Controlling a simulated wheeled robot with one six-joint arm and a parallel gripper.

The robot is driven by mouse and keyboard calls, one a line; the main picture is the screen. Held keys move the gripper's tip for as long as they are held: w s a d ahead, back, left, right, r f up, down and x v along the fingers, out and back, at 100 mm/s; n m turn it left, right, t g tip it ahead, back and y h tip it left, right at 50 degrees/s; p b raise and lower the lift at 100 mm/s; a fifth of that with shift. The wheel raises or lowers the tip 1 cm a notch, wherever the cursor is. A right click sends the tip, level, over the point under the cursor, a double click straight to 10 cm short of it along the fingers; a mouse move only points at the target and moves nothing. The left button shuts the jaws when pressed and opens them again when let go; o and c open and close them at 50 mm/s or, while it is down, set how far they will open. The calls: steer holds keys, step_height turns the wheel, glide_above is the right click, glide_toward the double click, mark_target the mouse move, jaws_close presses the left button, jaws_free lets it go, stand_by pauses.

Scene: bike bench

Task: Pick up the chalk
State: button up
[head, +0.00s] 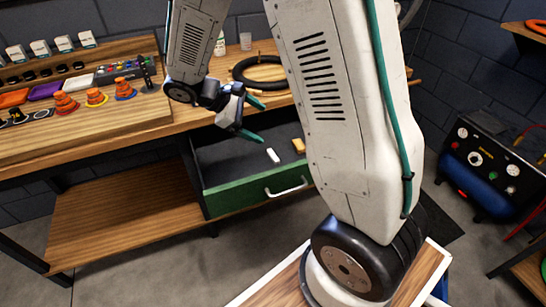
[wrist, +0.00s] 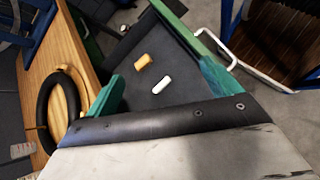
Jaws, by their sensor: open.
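A short white stick, the chalk (head: 272,155), lies on the dark floor of an open green-fronted drawer (head: 258,190). It also shows in the wrist view (wrist: 162,84), beside a small orange-yellow block (wrist: 145,61) and apart from it. My gripper (head: 252,118) has teal fingers and is open and empty. It hangs above the drawer, above and slightly left of the chalk in the head view. In the wrist view the fingers of my gripper (wrist: 160,87) stand apart on either side of the chalk in the picture. Nothing hides the chalk.
The wooden workbench (head: 130,113) lies behind and left of the drawer. A black ring-shaped tyre (head: 262,72) lies on it. The drawer has a white handle (head: 287,188). Orange cones (head: 65,103) stand on the left of the bench. A blue compressor (head: 485,165) stands at the right.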

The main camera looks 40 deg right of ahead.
steer(key=w+f+n+h, duration=0.3)
steer(key=w+f+n, duration=0.15)
steer(key=f, duration=0.65)
steer(key=n+t+h, duration=0.1)
steer(key=n+h, duration=0.1)
steer(key=n, duration=0.1)
glide_toward(272, 155)
steer(key=shift+d, duration=0.35)
steer(key=shift+s+d+f, duration=0.1)
steer(key=shift+f, duration=0.2)
steer(key=x, duration=0.7)
steer(key=shift+d, duration=0.4)
steer(key=c, duration=1.1)
